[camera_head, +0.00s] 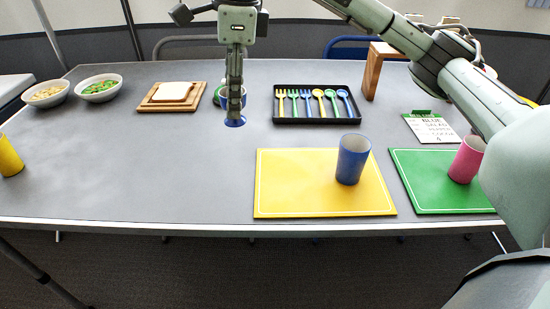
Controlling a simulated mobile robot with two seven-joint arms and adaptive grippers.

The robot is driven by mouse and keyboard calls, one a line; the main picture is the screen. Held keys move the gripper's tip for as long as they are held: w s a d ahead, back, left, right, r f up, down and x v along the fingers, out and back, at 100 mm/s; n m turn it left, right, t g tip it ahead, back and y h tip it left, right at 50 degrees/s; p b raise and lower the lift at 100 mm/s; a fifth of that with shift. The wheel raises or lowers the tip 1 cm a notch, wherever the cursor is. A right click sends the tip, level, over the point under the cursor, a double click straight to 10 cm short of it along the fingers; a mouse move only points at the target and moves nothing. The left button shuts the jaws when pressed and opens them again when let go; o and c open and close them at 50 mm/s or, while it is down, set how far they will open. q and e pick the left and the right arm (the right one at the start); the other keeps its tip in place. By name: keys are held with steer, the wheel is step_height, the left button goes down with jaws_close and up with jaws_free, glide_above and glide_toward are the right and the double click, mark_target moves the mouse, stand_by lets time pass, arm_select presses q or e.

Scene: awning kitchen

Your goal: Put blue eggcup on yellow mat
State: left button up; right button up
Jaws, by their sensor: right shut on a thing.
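My right gripper (235,105) points down left of the cutlery tray and is shut on the blue eggcup (235,122). The fingers hide much of the eggcup; its round blue foot shows below them, and I cannot tell whether it touches the table. The yellow mat (300,194) lies at the front of the table, nearer to me and to the right of the gripper. A blue cup (353,160) stands upright on the mat's right part. The mat's left part is bare. My left gripper is not in view.
A black tray (318,119) of cutlery lies right of the gripper. A green mat (425,199) with a pink cup (466,160) lies right of the yellow mat. A board with bread (172,92), two bowls (99,88) and a yellow cup (9,157) are left. The table's left front is clear.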

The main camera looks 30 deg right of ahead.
steer(key=shift+d, duration=0.25)
steer(key=s+d+f, duration=0.2)
steer(key=s, duration=0.1)
steer(key=s+d+f, duration=0.2)
steer(key=s, duration=0.1)
steer(key=s+d+f, duration=0.2)
steer(key=shift+s+d+f, duration=0.15)
steer(key=shift+s+d, duration=0.2)
steer(key=shift+s, duration=0.05)
steer(key=shift+s+d+f, duration=0.1)
steer(key=shift+s+f, duration=0.05)
steer(key=shift+f, duration=2)
steer(key=shift+f, duration=0.15)
steer(key=o, duration=1.2)
step_height(320, 180, up, 12)
steer(key=d, duration=0.1)
steer(key=shift+s+d, duration=0.15)
steer(key=shift+s, duration=0.1)
